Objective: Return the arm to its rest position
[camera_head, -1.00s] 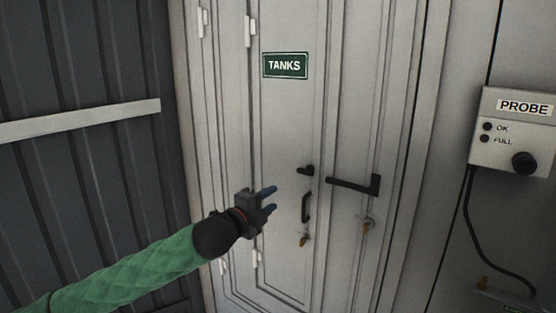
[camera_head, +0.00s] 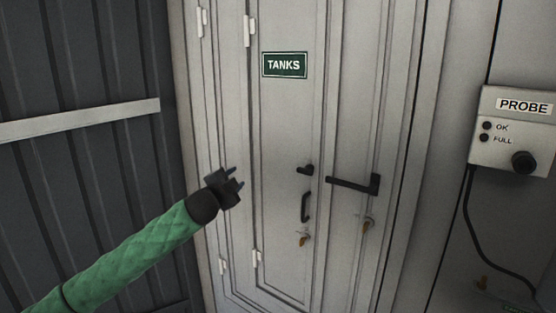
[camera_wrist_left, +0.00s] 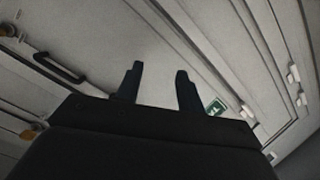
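My left arm, in a green quilted sleeve, comes in from the lower left in the head view. Its left gripper (camera_head: 238,177) is in front of the left part of the pale cabinet doors, left of the black handles. In the left wrist view the two dark fingers (camera_wrist_left: 157,82) stand apart with nothing between them, so the gripper is open and empty. My right gripper is in neither view.
The cabinet door (camera_head: 283,130) carries a green TANKS sign (camera_head: 285,65) and appears closed. A black pull handle (camera_head: 306,207) and a black lever handle (camera_head: 352,184) stick out. A PROBE box (camera_head: 514,130) with a cable hangs at right. A dark ribbed wall (camera_head: 90,60) is at left.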

